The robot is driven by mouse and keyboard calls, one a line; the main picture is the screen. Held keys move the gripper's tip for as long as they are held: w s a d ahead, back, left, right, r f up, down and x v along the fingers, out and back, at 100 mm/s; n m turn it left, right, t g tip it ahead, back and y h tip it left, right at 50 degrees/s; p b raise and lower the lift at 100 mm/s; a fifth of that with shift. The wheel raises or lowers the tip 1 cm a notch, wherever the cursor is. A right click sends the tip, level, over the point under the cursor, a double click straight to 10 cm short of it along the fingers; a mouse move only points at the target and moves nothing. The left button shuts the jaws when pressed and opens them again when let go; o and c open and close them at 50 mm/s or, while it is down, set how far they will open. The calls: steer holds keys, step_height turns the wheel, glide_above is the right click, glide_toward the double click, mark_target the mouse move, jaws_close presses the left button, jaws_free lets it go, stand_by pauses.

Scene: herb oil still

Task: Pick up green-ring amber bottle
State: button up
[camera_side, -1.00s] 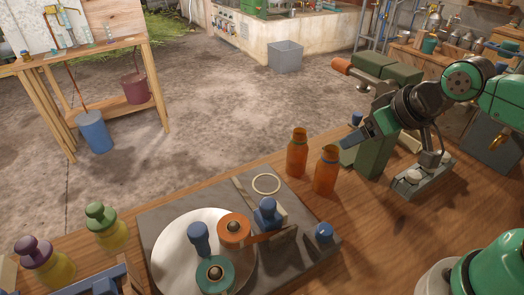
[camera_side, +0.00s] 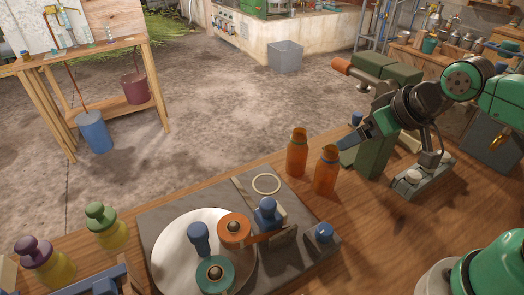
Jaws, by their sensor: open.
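I cannot make out a green ring on either, so I cannot tell which is the green-ring bottle. My gripper (camera_side: 349,131) is at the right, with blue fingertips pointing left and down towards the right bottle. It is open and appears empty, with a small gap in the picture between it and that bottle. A green block behind partly blends with the fingers.
A grey slab (camera_side: 165,212) at the left carries a white disc with blue, orange and green knobs, and a pale ring (camera_side: 266,184). Yellow jars with green (camera_side: 108,232) and purple (camera_side: 48,265) stoppers stand at far left. A grey-green stand (camera_side: 421,179) is right of the bottles.

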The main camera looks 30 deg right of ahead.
steer(key=shift+r, duration=0.1)
step_height(320, 180, up, 5)
steer(key=n+g+h, duration=0.2)
steer(key=n+h, duration=1)
steer(key=n, duration=1)
glide_above(296, 139)
steer(key=a, duration=0.1)
steer(key=shift+n+h, duration=0.3)
steer(key=f, duration=1.1)
steer(key=shift+s+a, duration=0.4)
steer(key=shift+x, duration=2.8)
steer(key=shift+f, duration=0.1)
